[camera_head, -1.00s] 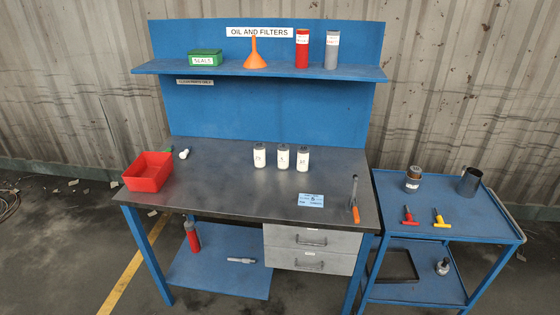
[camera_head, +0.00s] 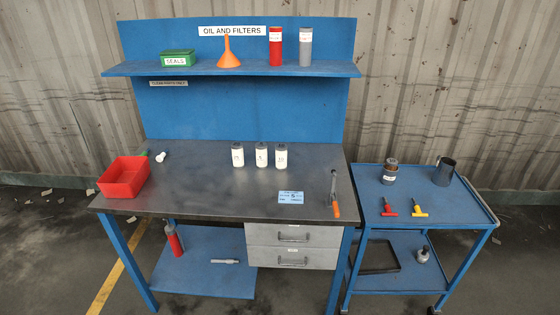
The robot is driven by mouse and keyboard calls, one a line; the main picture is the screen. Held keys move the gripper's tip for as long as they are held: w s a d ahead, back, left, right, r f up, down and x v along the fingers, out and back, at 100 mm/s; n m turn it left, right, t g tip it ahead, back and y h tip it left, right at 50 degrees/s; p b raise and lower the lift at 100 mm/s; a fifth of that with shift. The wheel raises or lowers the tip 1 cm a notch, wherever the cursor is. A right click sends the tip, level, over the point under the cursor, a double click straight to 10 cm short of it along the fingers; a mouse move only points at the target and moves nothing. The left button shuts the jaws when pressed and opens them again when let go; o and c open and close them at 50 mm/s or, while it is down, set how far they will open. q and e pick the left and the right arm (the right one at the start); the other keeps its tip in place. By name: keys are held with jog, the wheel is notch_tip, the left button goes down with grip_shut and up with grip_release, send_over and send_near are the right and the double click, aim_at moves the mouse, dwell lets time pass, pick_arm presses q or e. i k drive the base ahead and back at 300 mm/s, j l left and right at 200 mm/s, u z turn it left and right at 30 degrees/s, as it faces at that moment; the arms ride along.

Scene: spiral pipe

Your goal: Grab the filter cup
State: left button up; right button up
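No thing in view is labelled as the filter cup. A dark, open-topped cylindrical cup (camera_head: 444,172) stands upright at the back right of the blue cart's top. Left of it on the cart stands a dark-topped canister (camera_head: 390,172) with a pale label band. A small grey metal part with a narrow top (camera_head: 423,254) stands on the cart's lower shelf. I cannot tell from the picture which of these is the filter cup. Neither of my grippers is in view.
The blue cart (camera_head: 366,215) stands right of the workbench (camera_head: 200,205). A red and a yellow T-handled tool (camera_head: 388,207) (camera_head: 419,208) lie on its front half. The bench holds a red bin (camera_head: 124,177), several white bottles (camera_head: 261,156) and an orange-handled tool (camera_head: 335,205). Floor shows at the right.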

aim_at(387, 177)
jog(key=i+l+u, duration=0.1)
jog(key=i+l, duration=0.15)
jog(key=i+l+u, duration=0.1)
jog(key=l, duration=0.25)
jog(key=i+l+u, duration=0.1)
jog(key=i+l, duration=0.2)
jog(key=i+l+u, duration=0.1)
jog(key=l, duration=0.25)
jog(key=i+l+u, duration=0.15)
jog(key=l, duration=0.25)
jog(key=i+l+u, duration=0.1)
jog(key=i+l, duration=0.15)
jog(key=l, duration=0.1)
